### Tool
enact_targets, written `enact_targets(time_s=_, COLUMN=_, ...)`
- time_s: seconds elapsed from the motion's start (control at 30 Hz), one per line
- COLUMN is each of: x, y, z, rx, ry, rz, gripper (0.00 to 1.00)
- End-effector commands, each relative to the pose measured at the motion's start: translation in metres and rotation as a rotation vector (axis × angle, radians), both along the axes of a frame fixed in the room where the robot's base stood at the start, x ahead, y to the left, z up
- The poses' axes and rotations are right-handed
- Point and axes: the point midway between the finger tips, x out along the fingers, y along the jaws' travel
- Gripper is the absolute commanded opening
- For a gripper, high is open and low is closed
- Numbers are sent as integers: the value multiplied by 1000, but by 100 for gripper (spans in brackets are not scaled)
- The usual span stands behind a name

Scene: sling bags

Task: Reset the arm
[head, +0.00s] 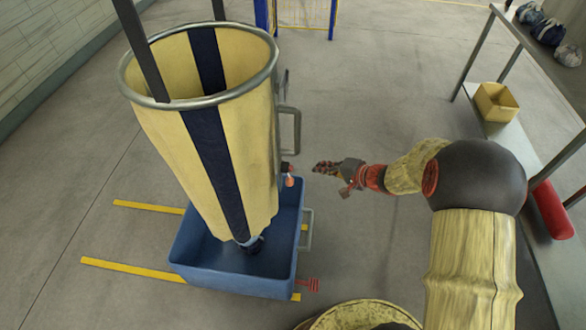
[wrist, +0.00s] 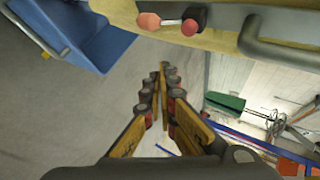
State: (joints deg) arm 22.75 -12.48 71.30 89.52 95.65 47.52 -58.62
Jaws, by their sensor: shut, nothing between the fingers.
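My gripper (head: 318,168) is in the middle of the head view, right of a tall yellow sling bag (head: 160,135) with dark blue stripes. The gripper is apart from the bag. In the wrist view its fingers (wrist: 164,72) are together and hold nothing. The bag hangs from a round metal ring (head: 275,68), and its lower end is inside a blue bin (head: 235,284). My arm reaches in from the lower right with its dark elbow nearest the camera.
A lever with red knobs (wrist: 168,22) and a grey handle (wrist: 285,46) sit beside the bag. A bench (head: 497,130) at right bears a yellow box (head: 496,102). A red cylinder (head: 551,210) lies near my arm. Floor behind the gripper is clear.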

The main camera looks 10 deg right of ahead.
Motion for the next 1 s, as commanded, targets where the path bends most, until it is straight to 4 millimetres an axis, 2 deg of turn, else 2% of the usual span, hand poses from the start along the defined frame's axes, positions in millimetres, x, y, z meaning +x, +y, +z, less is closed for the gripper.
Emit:
enact_targets(time_s=0.4, x=0, y=0, z=0, rx=4, ry=3, rz=-4, gripper=0)
enact_targets(time_s=0.57, x=-3, y=2, z=-1, rx=62, ry=56, rz=-39, gripper=0)
enact_targets(time_s=0.7, x=-44, y=21, z=-23, rx=102, ry=208, rz=5, gripper=0)
enact_targets(time_s=0.77, x=-63, y=28, z=-22, rx=98, ry=267, rz=37, gripper=0)
enact_targets(time_s=0.87, x=-93, y=36, z=-10, rx=64, ry=347, rz=98, gripper=0)
enact_targets(time_s=1.0, x=-140, y=45, z=23, rx=-49, ry=438, rz=205, gripper=0)
